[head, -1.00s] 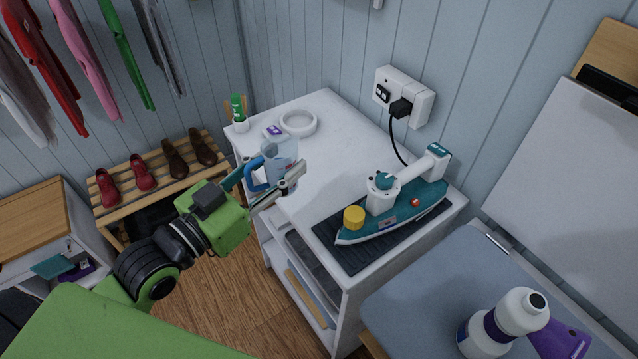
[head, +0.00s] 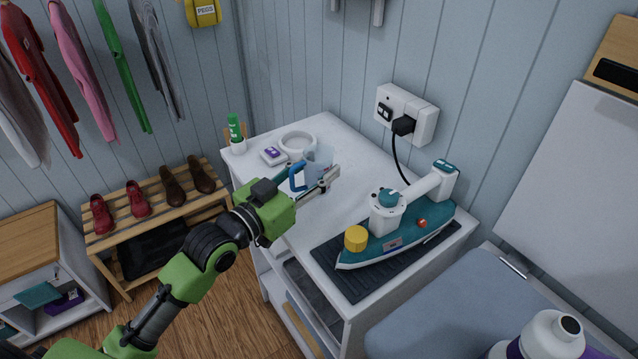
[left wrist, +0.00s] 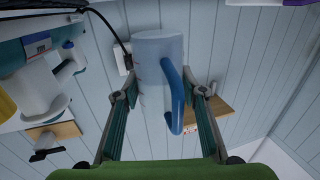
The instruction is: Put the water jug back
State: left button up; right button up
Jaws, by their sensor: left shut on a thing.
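The water jug (head: 319,160) is clear bluish plastic with a blue handle (head: 297,178). My left gripper (head: 311,180) is shut on the jug and holds it over the white cabinet top (head: 345,200). In the left wrist view the jug (left wrist: 152,50) is between the fingers of my left gripper (left wrist: 163,97), with its handle facing the camera. In the head view the fingers hide part of the jug, and I cannot tell whether its base touches the top. My right gripper is not in view.
A white ring (head: 283,143) and a small white-purple box (head: 273,156) lie behind the jug. A green-capped bottle (head: 235,135) stands at the back left corner. A teal iron (head: 400,235) rests on a dark mat at the front right. The top between jug and wall is clear.

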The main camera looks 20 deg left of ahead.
pick_arm(q)
jog(key=shift+w+f, duration=0.45)
jog(key=shift+f, duration=0.05)
jog(key=shift+w+d+f, duration=0.1)
jog(key=shift+w+f, duration=0.05)
jog(key=shift+f, duration=1.6)
jog(key=shift+f, duration=0.2)
jog(key=o, duration=1.2)
jog(key=shift+r, duration=0.15)
jog(key=b+v, duration=0.1)
jog(key=v, duration=0.9)
jog(key=shift+v, duration=1)
